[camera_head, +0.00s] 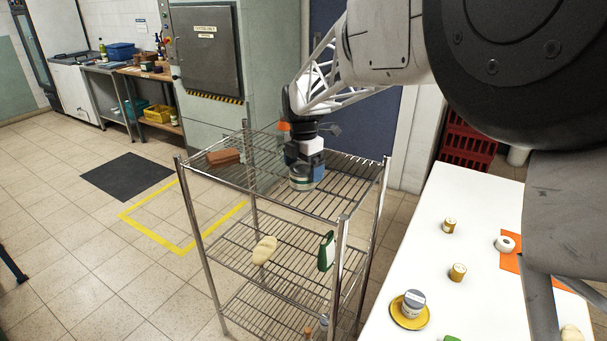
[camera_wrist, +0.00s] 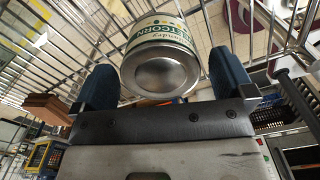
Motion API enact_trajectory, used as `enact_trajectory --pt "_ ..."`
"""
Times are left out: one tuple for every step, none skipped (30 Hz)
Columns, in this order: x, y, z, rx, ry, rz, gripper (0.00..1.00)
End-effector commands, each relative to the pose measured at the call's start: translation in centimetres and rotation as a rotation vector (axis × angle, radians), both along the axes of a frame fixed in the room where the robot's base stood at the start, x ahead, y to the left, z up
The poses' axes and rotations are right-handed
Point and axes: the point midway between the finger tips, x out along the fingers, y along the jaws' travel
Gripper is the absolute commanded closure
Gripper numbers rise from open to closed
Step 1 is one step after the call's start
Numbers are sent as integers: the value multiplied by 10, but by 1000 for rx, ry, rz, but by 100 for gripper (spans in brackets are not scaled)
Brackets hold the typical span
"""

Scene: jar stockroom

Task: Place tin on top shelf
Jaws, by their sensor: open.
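A tin (camera_head: 301,182) with a pale and green label stands on the top shelf (camera_head: 258,183) of the wire rack, towards its right side. In the wrist view the tin (camera_wrist: 160,62) shows its round metal end and part of a label reading like "sweetcorn". My gripper (camera_head: 308,166) is low over the top shelf at the tin. Its dark blue fingers are open, one on each side of the tin, with a visible gap at the right finger. Contact at the left finger cannot be told.
A brown block (camera_head: 223,157) lies on the top shelf, left of the tin. The middle shelf holds a beige object (camera_head: 264,250) and a green-and-white object (camera_head: 326,251). A white table (camera_head: 430,245) with small tins and a yellow saucer (camera_head: 396,316) stands right. The shelf's front left is clear.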

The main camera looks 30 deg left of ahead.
Motion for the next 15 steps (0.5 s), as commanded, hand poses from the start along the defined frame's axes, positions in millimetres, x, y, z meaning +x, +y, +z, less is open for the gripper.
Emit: enact_trajectory --pt "0 0 8 2 -2 0 0" --pt "0 0 13 3 -2 0 0" --pt "0 0 19 3 -2 0 0" --pt "0 0 25 2 -2 0 0" --pt "0 0 30 2 -3 0 0" --pt "0 0 36 3 -3 0 0" --pt "0 0 41 2 -3 0 0" --pt "0 0 46 2 -2 0 0" --pt "0 0 52 2 -2 0 0" --pt "0 0 56 2 -2 0 0" --pt "0 0 61 2 -2 0 0" --pt "0 0 66 2 -2 0 0" --pt "0 0 70 2 -2 0 0" --pt "0 0 74 2 -2 0 0" --pt "0 0 78 2 -2 0 0"
